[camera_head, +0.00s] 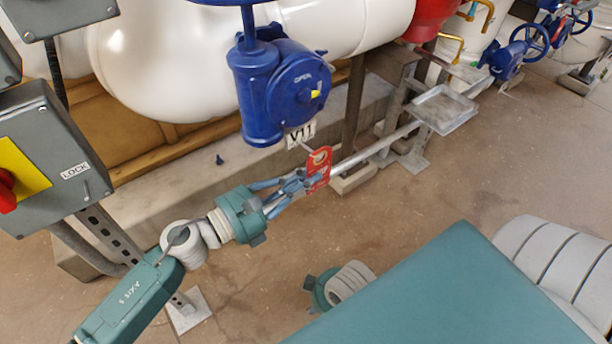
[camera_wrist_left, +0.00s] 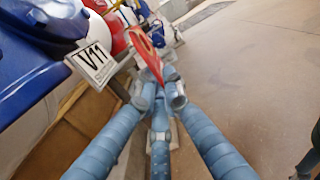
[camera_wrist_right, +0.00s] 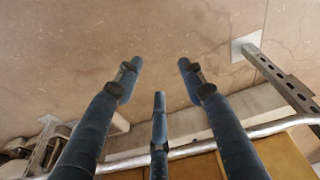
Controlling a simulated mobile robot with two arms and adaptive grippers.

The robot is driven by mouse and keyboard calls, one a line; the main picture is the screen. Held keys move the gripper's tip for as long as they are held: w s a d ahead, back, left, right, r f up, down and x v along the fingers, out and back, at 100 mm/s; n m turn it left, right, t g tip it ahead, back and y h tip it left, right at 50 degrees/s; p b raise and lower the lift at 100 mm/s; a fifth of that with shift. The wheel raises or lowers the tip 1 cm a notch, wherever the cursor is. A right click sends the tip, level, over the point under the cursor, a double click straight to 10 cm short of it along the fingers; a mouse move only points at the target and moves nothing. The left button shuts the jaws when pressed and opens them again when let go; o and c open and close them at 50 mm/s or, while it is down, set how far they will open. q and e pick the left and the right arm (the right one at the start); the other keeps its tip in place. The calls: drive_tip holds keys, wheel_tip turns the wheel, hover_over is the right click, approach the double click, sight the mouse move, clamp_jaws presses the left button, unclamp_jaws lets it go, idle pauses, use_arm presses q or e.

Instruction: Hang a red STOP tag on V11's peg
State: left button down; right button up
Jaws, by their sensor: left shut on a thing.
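My left gripper (camera_head: 303,182) is shut on a red STOP tag (camera_head: 320,160), held upright at the fingertips. The tag is just below and right of the white V11 plate (camera_head: 300,133), under the blue valve body (camera_head: 283,88). A thin, light peg-like piece shows between plate and tag; whether the tag touches it I cannot tell. In the left wrist view the tag (camera_wrist_left: 148,54) is edge-on beyond the fingers, right of the V11 plate (camera_wrist_left: 92,63). My right gripper (camera_wrist_right: 158,80) is open and empty, facing the floor in its wrist view.
A grey LOCK box (camera_head: 55,150) with a red knob stands at the left. A metal tray (camera_head: 445,108) on a stand is right of the tag. A pipe rail (camera_head: 375,148) runs behind it. White tanks line the back; open floor lies at the right.

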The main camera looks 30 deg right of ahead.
use_arm(q)
drive_tip(key=shift+w, duration=0.15)
use_arm(e)
drive_tip(key=shift+s, duration=0.15)
use_arm(q)
drive_tip(key=shift+w+a+b, duration=0.1)
drive_tip(key=shift+w+b, duration=0.65)
drive_tip(key=shift+w, duration=0.05)
use_arm(e)
drive_tip(key=v, duration=0.2)
drive_tip(key=w+v, duration=0.1)
drive_tip(key=v, duration=0.2)
drive_tip(key=shift+r, duration=0.25)
use_arm(q)
drive_tip(key=shift+w+f, duration=0.1)
drive_tip(key=shift+f, duration=0.05)
use_arm(e)
drive_tip(key=shift+s, duration=0.15)
idle(0.4)
use_arm(q)
drive_tip(key=shift+w+f+b, duration=0.2)
drive_tip(key=shift+w+b, duration=0.05)
drive_tip(key=shift+b, duration=0.4)
use_arm(e)
drive_tip(key=shift+s+d+r+t, duration=0.1)
drive_tip(key=shift+s+r+t, duration=0.1)
drive_tip(key=shift+r, duration=0.6)
drive_tip(key=shift+s+d+r+t, duration=0.1)
drive_tip(key=shift+s+r, duration=0.1)
drive_tip(key=shift+r, duration=0.6)
